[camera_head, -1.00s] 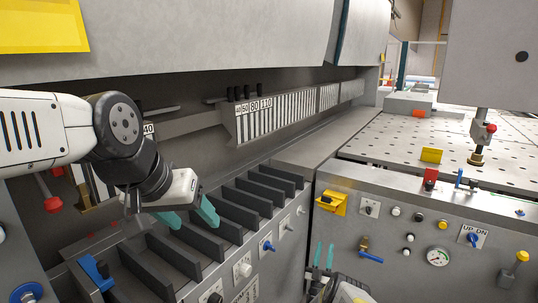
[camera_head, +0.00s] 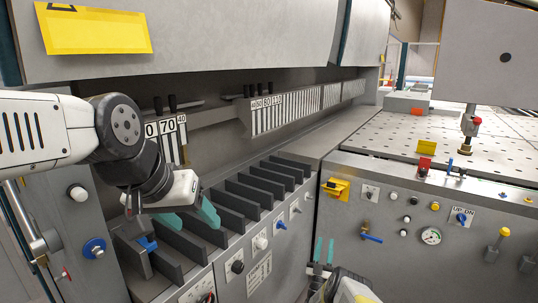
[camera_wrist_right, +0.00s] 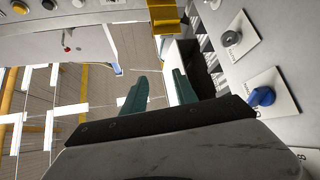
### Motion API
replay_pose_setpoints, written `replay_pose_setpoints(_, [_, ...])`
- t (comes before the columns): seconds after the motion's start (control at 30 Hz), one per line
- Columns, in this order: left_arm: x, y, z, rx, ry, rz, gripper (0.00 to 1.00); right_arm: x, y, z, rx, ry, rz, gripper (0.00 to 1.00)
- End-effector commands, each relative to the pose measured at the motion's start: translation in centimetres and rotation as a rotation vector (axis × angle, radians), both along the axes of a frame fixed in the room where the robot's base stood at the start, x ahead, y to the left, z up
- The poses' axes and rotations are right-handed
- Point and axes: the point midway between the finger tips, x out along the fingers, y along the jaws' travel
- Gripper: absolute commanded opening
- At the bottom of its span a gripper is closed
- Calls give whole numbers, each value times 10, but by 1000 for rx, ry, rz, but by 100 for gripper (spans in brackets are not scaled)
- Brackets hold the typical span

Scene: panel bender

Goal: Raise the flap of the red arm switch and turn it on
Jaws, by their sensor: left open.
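A small red upright piece (camera_head: 425,165), possibly the red arm switch's flap, stands at the back edge of the right-hand control panel. It is too small to tell whether it is raised. My left gripper (camera_head: 188,217) is open and empty over the dark slotted rack, far to the left of that piece. My right gripper (camera_head: 324,252) is open and empty in front of the right-hand panel, below the yellow latch. Its two teal fingers also show apart in the right wrist view (camera_wrist_right: 160,92), with nothing between them.
The right-hand panel (camera_head: 392,250) carries a yellow latch (camera_head: 335,188), a blue lever (camera_head: 371,238), a gauge (camera_head: 431,236) and several knobs. The rack (camera_head: 240,200) has upright dark dividers. A perforated table (camera_head: 430,135) lies behind. A blue knob (camera_head: 94,248) is at left.

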Motion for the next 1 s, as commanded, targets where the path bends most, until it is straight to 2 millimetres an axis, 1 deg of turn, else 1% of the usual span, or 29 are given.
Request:
replay_pose_setpoints(0.27, [0,0,0,0,-1,0,62,42,-1,31,21,54,47,35])
replay_pose_setpoints(0.43, [0,0,0,0,-1,0,62,78,1,64,41,109,96,35])
replay_pose_setpoints(0.57, [0,0,0,0,-1,0,62,111,3,99,60,167,141,35])
replay_pose_setpoints(0.67, [0,0,0,0,-1,0,62,140,7,139,78,228,187,35])
replay_pose_setpoints(0.7, [0,0,0,0,-1,0,62,152,10,157,88,261,208,35])
replay_pose_setpoints(0.77, [0,0,0,0,-1,0,62,167,14,185,103,312,238,35])
replay_pose_setpoints(0.8, [0,0,0,0,-1,0,62,175,17,204,113,346,257,35])
replay_pose_setpoints(0.87, [0,0,0,0,-1,0,62,183,23,231,128,399,286,35])
replay_pose_setpoints(0.9, [0,0,0,0,-1,0,62,187,26,249,137,436,303,35])
replay_pose_setpoints(0.97, [0,0,0,0,-1,0,62,190,31,276,151,488,325,35])
replay_pose_setpoints(1.0, [0,0,0,0,-1,0,62,189,34,293,162,523,340,35])
